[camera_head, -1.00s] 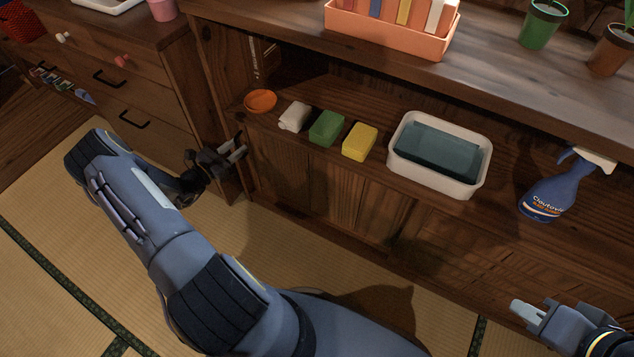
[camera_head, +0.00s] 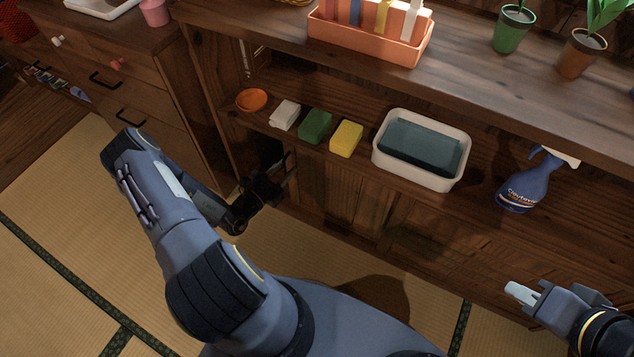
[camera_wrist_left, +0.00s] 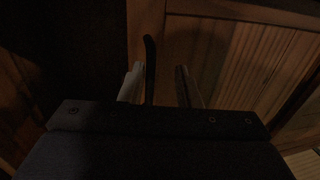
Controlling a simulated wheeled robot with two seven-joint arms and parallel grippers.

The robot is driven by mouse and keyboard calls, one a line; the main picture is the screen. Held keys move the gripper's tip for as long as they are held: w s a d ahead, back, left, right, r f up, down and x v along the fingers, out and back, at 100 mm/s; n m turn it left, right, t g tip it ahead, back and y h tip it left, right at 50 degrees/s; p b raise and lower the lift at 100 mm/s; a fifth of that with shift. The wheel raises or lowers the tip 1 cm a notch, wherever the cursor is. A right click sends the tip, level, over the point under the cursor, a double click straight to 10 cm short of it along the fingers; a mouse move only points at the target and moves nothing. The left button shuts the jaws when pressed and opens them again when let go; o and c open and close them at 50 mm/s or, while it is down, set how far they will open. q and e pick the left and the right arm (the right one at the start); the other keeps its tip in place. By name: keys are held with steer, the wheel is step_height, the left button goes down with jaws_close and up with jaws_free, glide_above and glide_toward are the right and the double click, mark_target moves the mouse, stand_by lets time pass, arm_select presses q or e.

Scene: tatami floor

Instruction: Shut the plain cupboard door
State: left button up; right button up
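The plain wooden cupboard door (camera_head: 312,182) is in the low front of the long cabinet, below its open shelf. A dark gap (camera_head: 269,150) shows at its left side. In the left wrist view the door panel (camera_wrist_left: 225,60) fills the right, with darkness to its left. A dark upright handle (camera_wrist_left: 150,68) stands on the door's left frame. My left gripper (camera_head: 283,180) is at the handle; in the wrist view its fingers (camera_wrist_left: 160,86) are apart with the handle between them, nearer the left finger. Contact is unclear. My right gripper (camera_head: 525,292) is low at the right, away from the door.
The shelf above holds an orange bowl (camera_head: 251,100), a white cloth (camera_head: 285,115), green (camera_head: 315,126) and yellow (camera_head: 346,139) sponges, a white tub (camera_head: 420,177) and a blue spray bottle (camera_head: 527,187). A drawer chest (camera_head: 165,110) stands left. Tatami (camera_head: 60,190) is clear in front.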

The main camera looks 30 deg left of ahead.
arm_select(q)
steer(key=d, duration=1.1)
steer(key=shift+s, duration=0.2)
steer(key=shift+a, duration=0.1)
steer(key=p, duration=0.1)
glide_toward(328, 174)
steer(key=shift+v, duration=2.05)
steer(key=shift+r, duration=0.1)
